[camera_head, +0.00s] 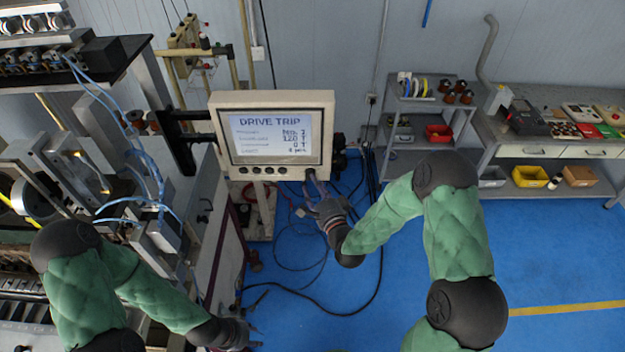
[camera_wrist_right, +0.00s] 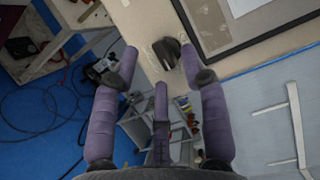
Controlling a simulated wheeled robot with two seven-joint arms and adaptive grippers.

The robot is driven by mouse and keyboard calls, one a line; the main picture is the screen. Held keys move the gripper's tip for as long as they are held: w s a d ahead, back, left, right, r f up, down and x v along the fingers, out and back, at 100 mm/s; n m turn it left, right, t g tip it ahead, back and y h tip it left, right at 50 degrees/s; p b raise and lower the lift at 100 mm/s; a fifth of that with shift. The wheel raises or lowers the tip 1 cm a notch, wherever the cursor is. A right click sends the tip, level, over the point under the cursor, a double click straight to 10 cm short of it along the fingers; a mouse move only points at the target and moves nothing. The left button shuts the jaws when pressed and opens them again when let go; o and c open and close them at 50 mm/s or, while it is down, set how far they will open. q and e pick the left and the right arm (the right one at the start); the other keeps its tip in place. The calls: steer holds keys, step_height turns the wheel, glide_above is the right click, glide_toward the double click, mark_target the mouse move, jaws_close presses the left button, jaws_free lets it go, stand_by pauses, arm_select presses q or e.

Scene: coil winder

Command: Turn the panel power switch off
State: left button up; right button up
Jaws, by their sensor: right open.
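The beige control panel (camera_head: 323,97) carries a lit screen (camera_head: 275,139) reading "DRIVE TRIP", with several small dark controls (camera_head: 257,170) along its lower edge. In the right wrist view, a black knob-like switch (camera_wrist_right: 168,52) stands on the beige panel face (camera_wrist_right: 150,28), beside the dark screen frame. My right gripper (camera_head: 315,190) is at the panel's lower right edge in the head view. Its purple fingers (camera_wrist_right: 165,72) are spread open either side of the switch, with no clear contact. My left gripper (camera_head: 242,330) is low at the left; its fingers are too small to judge.
Winding machinery (camera_head: 150,190) with blue hoses fills the left side. Black cables (camera_head: 345,305) lie on the blue floor below the panel. A grey cart (camera_head: 425,105) and a workbench (camera_head: 480,130) stand at the back right. The floor at right is clear.

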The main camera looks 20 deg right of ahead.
steer(key=shift+w+a, duration=0.1)
steer(key=shift+w, duration=0.8)
steer(key=shift+s, duration=0.1)
jaws_close()
